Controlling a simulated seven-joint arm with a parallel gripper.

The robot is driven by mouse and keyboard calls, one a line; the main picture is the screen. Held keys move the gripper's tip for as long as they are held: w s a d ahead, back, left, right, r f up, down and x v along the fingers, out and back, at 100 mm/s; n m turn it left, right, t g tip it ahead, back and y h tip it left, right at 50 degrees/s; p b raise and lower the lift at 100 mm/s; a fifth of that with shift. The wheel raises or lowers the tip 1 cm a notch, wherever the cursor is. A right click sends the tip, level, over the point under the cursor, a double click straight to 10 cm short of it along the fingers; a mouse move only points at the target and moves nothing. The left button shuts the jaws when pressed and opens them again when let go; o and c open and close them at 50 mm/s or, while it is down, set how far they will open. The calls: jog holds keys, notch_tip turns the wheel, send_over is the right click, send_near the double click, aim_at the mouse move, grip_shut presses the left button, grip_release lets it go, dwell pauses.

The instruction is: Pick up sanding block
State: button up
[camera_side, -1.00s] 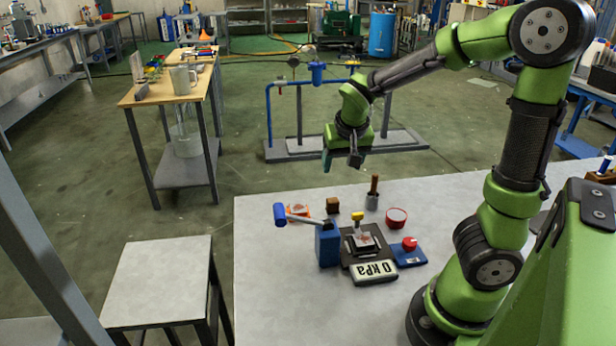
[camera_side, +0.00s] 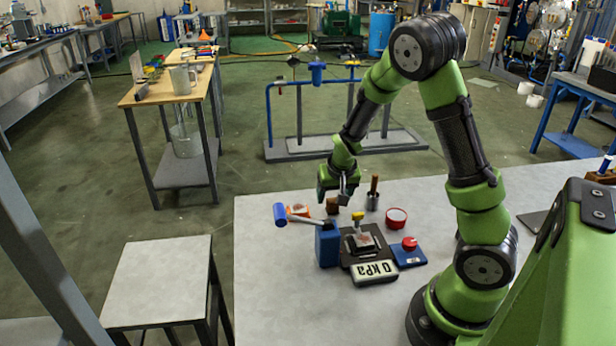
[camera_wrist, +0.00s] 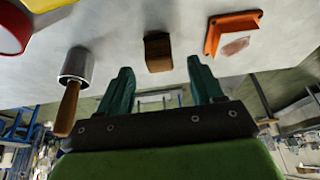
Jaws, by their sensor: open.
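The small brown block (camera_side: 332,207), which looks like the sanding block, rests near the far edge of the light grey tabletop. In the wrist view, the brown block (camera_wrist: 158,54) appears ahead of the gap between my two fingers. My gripper (camera_side: 336,196) is low, just above and close by the block, and partly covers it from the side. In the wrist view my gripper (camera_wrist: 160,76) is open with nothing between its dark green fingers. The fingers are apart from the block.
A metal cup with a wooden handle (camera_wrist: 76,68) stands left of the block in the wrist view. An orange holder (camera_wrist: 232,30) is to its right.

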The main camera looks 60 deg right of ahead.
aim_at(333, 200)
jog(key=x, duration=0.3)
jog(key=shift+f, duration=0.15)
jog(key=shift+c, duration=0.3)
jog(key=c, duration=1)
notch_tip(333, 200, up, 10)
jog(key=shift+r, duration=0.1)
